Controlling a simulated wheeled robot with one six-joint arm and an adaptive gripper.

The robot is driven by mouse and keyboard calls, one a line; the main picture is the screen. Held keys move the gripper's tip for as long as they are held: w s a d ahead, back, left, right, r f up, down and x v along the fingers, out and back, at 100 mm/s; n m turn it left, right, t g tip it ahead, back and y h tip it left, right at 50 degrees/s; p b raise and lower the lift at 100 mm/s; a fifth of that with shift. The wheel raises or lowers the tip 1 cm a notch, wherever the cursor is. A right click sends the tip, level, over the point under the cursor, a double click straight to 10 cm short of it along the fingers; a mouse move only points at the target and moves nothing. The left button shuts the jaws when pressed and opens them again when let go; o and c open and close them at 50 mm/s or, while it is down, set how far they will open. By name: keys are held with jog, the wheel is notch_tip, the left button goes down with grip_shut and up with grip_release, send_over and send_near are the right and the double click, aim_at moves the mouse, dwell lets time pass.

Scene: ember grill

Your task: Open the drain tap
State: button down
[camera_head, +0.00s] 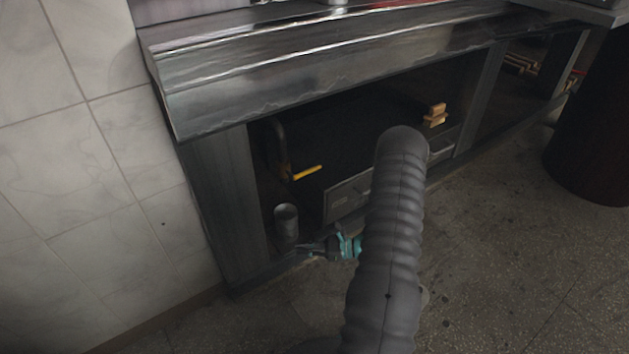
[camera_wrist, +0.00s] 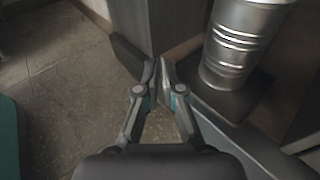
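The drain tap shows in the head view as a yellow lever handle (camera_head: 307,173) on a small brass-coloured body beside a dark bent pipe (camera_head: 279,138). It sits inside the left end of the grill's open lower bay, and the handle points to the right. My gripper (camera_head: 302,248) is low in front of the bay, below the tap and apart from it. In the wrist view my gripper's fingertips (camera_wrist: 157,70) come nearly together with nothing between them. The tap does not show in the wrist view.
A ribbed metal bucket (camera_head: 286,222) stands below the tap, close to my gripper; it also shows in the wrist view (camera_wrist: 240,45). A drawer front (camera_head: 347,196) lies to the right. Wooden blocks (camera_head: 435,115) sit further right. The left post (camera_head: 222,195) bounds the bay.

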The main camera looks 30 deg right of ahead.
jog(key=s+a+r+n+g+h, duration=0.1)
jog(key=s+a+r+n+h, duration=0.3)
jog(key=r, duration=0.9)
jog(key=s+a+r+n+g+h, duration=0.1)
jog(key=s+a+r+n+h, duration=0.3)
jog(key=s+r+n, duration=0.6)
jog(key=s+a+r+n+g+h, duration=0.1)
jog(key=s+a+r+n+h, duration=0.4)
jog(key=r+n, duration=0.6)
notch_tip(320, 180, up, 6)
jog(key=shift+s+a+r+g, duration=0.25)
jog(key=shift+s+a+g, duration=0.25)
jog(key=shift+s, duration=0.55)
jog(key=shift+a, duration=0.1)
